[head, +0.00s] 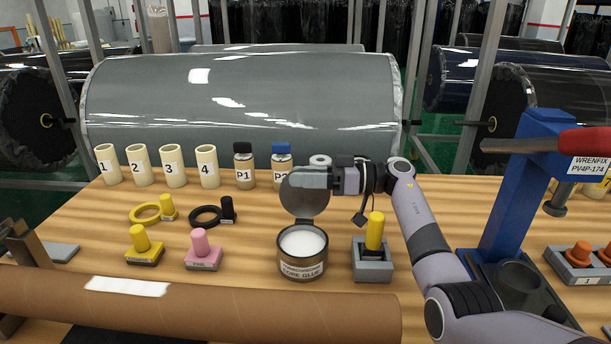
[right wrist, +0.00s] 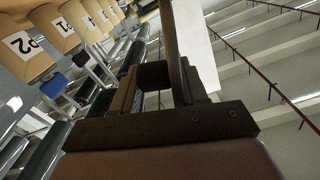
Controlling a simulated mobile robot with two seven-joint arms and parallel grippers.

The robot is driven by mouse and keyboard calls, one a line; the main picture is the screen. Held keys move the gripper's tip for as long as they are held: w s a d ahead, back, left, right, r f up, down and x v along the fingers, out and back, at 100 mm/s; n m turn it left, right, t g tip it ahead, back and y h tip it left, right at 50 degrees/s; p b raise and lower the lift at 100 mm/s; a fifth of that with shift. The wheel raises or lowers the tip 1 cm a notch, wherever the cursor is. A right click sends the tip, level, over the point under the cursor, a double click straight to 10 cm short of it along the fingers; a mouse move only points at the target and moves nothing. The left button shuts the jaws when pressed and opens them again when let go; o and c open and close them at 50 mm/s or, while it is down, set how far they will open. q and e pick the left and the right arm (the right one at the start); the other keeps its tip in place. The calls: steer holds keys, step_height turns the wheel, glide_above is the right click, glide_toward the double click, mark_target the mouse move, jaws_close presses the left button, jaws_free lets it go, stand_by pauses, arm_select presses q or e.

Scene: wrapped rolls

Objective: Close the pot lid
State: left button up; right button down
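The glue pot (head: 303,266) is a dark round can of white glue, standing upright on the wooden table. Its round grey lid (head: 306,205) stands raised at the pot's back edge, so the pot is open. My right gripper (head: 308,178) reaches in from the right at the height of the lid's upper part and covers some of it. Whether it touches the lid is unclear. In the right wrist view the gripper's dark fingers (right wrist: 165,85) fill the middle; their opening is hard to read. My left gripper is not in view.
A grey holder with a yellow-handled piece (head: 375,232) stands right of the pot, a pink-knobbed block (head: 203,250) left of it. Bottles and numbered cups (head: 207,166) line the back. A cardboard tube (head: 200,308) lies in front; a blue press (head: 515,190) is right.

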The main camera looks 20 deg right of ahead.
mark_target(305, 208)
steer(key=shift+d+r+p, duration=0.1)
steer(key=shift+r+p, duration=0.1)
steer(key=shift+p, duration=0.3)
steer(key=n+p, duration=0.1)
steer(key=p, duration=0.1)
steer(key=s+n+p, duration=0.1)
steer(key=p, duration=0.1)
steer(key=shift+s+a+r, duration=0.1)
steer(key=shift+a+r, duration=0.2)
steer(key=shift+r, duration=0.1)
steer(key=shift+s+a+n+p, duration=0.2)
steer(key=shift+s+n+p, duration=0.25)
steer(key=shift+n+p, duration=0.2)
steer(key=shift+s+a+n+p, duration=0.3)
steer(key=shift+s+n, duration=0.2)
steer(key=shift+n, duration=0.25)
steer(key=shift+s+a+n, duration=0.3)
steer(key=shift+s+n, duration=0.4)
steer(key=shift+n, duration=0.3)
